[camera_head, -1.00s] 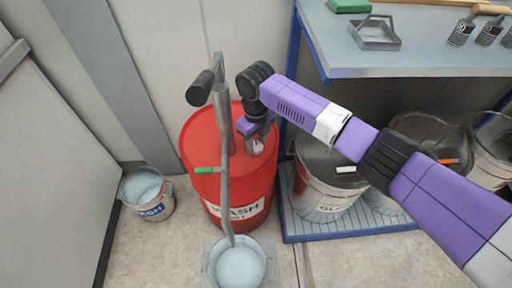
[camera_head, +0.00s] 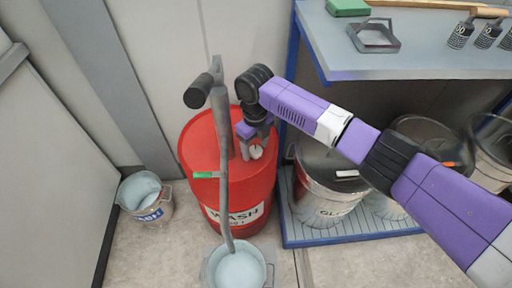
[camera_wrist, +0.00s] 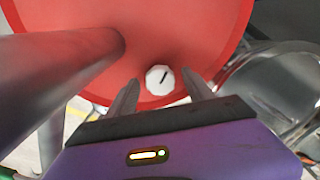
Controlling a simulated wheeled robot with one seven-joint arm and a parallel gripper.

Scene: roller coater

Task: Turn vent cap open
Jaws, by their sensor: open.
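The vent cap (camera_wrist: 160,80) is a small white knob with a black slot mark, on the red drum top. In the wrist view the mark runs diagonally, up to the right. It also shows as a small white spot in the head view (camera_head: 256,152). My gripper (camera_head: 250,148) points down over the drum (camera_head: 232,188), its jaws open. In the wrist view the fingertips of my gripper (camera_wrist: 163,88) lie left and right of the cap, with gaps on both sides. I cannot tell whether the tips are level with it.
A grey pump with a black handle (camera_head: 199,91) rises from the drum close to the left of my gripper. Its long spout ends over a bucket (camera_head: 240,268) in front. A green-handled valve (camera_head: 205,175) is at the drum's left. A shelf (camera_head: 420,50) stands at the right.

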